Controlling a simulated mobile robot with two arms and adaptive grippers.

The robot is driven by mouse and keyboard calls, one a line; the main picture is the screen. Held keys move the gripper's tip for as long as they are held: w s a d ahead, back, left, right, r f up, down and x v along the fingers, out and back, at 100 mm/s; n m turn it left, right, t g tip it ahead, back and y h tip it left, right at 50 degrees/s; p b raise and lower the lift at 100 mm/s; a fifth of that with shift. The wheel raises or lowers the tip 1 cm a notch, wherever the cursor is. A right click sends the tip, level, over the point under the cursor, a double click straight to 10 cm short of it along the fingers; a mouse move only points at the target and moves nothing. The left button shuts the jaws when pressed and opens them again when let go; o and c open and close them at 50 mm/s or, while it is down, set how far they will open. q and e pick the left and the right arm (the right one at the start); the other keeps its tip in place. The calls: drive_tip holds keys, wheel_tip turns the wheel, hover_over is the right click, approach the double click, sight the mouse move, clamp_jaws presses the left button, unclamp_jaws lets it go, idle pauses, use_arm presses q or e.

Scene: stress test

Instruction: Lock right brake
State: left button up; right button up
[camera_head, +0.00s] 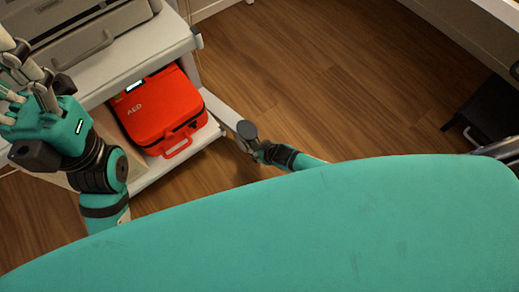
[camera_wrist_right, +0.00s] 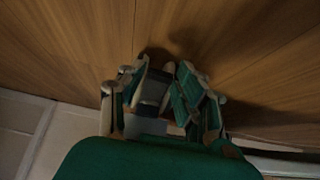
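A cart stands at the upper left of the head view, and a pale base leg (camera_head: 222,108) reaches out from its lower right corner. A dark, rounded part (camera_head: 247,130) shows at the end of this leg, where the brake itself is too small to make out. My right gripper (camera_head: 254,146) is low down beside it. In the right wrist view, the fingers of my right gripper (camera_wrist_right: 160,66) stand apart on either side of a grey and black part (camera_wrist_right: 153,92). I cannot tell whether they clamp it. My left gripper (camera_head: 22,72) is raised in front of the cart's left side.
A red AED bag (camera_head: 160,108) sits on the cart's lower shelf (camera_head: 196,143). A grey case (camera_head: 75,35) is on the shelf above. A black object (camera_head: 487,110) stands on the floor at the far right. The wooden floor (camera_head: 350,80) between is clear.

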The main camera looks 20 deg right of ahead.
drive_tip(key=shift+o, duration=1.1)
drive_tip(key=shift+r, duration=0.1)
drive_tip(key=v, duration=1.2)
